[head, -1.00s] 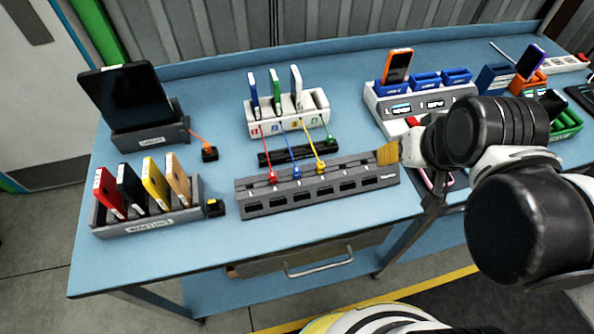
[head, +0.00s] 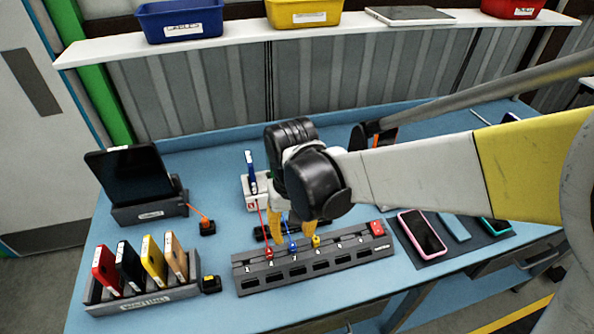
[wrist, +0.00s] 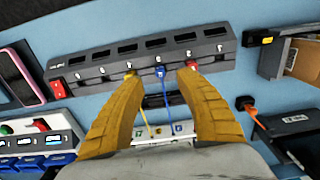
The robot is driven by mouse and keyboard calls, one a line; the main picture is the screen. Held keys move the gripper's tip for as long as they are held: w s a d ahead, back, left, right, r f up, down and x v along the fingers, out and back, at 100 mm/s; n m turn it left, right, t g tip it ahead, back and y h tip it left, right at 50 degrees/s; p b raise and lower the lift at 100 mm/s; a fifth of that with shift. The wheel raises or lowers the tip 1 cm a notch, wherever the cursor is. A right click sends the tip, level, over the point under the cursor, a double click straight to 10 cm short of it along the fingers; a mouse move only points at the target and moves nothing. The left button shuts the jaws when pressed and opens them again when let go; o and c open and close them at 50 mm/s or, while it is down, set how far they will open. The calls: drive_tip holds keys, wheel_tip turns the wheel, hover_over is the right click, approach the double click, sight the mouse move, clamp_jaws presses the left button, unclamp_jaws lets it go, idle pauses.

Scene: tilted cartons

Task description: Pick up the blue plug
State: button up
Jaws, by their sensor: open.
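The blue plug (head: 293,245) sits upright in the grey slotted strip (head: 338,279), between the red plug (head: 269,254) and the yellow plug (head: 315,241). A blue cable runs from it back toward the white phone stand. My gripper (head: 291,240) is open above the strip, its yellow fingers pointing down. In the wrist view the blue plug (wrist: 160,72) lies in the gap between the two spread fingertips (wrist: 160,72). The fingers appear apart from it. The left fingertip is near the yellow plug and the right one near the red plug (wrist: 191,65).
A tray of upright phones (head: 155,295) stands at the left, with a dark tablet on a dock (head: 150,214) behind it. The white stand (head: 258,190) is partly hidden by my arm. A pink phone (head: 422,233) lies at the right. A shelf with bins runs above.

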sight(293, 245)
drive_tip(key=f+b, duration=0.1)
drive_tip(key=f, duration=0.3)
drive_tip(key=f+b, duration=0.1)
drive_tip(key=f, duration=0.1)
drive_tip(key=shift+w+f+b, duration=0.2)
drive_tip(key=shift+w+b, duration=0.1)
drive_tip(key=shift+w, duration=0.05)
drive_tip(key=shift+r, duration=0.1)
clamp_jaws()
